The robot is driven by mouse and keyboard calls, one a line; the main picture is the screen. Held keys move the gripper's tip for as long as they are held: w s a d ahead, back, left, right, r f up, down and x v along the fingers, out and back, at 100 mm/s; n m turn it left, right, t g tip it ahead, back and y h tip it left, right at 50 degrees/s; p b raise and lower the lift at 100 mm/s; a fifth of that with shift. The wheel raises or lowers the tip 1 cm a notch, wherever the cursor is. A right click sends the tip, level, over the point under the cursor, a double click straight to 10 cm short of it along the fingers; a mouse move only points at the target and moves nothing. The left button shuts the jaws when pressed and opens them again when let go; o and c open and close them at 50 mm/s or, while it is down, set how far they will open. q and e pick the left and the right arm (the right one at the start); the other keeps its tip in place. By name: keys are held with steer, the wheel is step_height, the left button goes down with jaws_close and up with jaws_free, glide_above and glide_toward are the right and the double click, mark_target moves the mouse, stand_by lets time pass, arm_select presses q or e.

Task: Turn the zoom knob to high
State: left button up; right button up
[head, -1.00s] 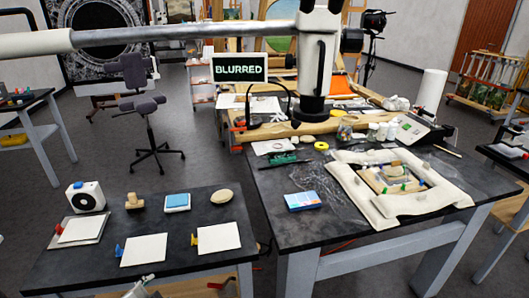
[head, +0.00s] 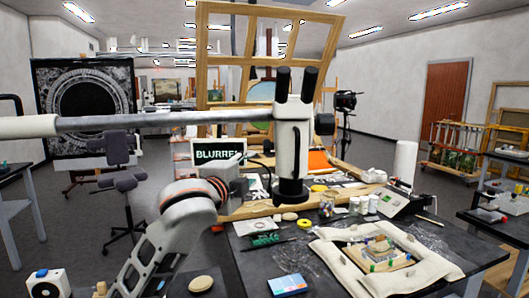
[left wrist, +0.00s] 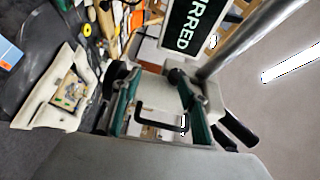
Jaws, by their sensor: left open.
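The microscope (head: 293,138) hangs on a long metal boom, its white body upright, with two black eyepieces on top and a dark lens end below. A dark knob (head: 325,124) sticks out on its right side; I cannot tell whether it is the zoom knob, and no setting is readable. A screen (head: 218,153) behind my arm reads "BLURRED". My left gripper (head: 245,163) is just left of the microscope body. In the left wrist view the gripper (left wrist: 158,98) is open, its green-lined fingers apart, with the white microscope body between or beyond them; contact is unclear. My right gripper is out of view.
The dark table (head: 335,280) below holds a padded frame (head: 330,252) with a gilt fragment, a blue box (head: 287,284), jars and a yellow tape roll (head: 304,223). The boom (head: 165,122) crosses above my left arm. Wooden easels stand behind.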

mark_target(265, 151)
arm_select(q)
steer(key=shift+m+h, duration=0.4)
steer(key=shift+m, duration=0.2)
steer(key=shift+w+d+r+p, duration=0.2)
steer(key=shift+w+d+r, duration=0.5)
steer(key=shift+w, duration=0.55)
steer(key=shift+w+d+r+p, duration=0.25)
steer(key=shift+w+d+r, duration=0.45)
steer(key=shift+w, duration=0.55)
steer(key=shift+w+d+r+p, duration=0.2)
steer(key=shift+w+d+r, duration=0.45)
steer(key=shift+w, duration=0.6)
steer(key=c, duration=1.1)
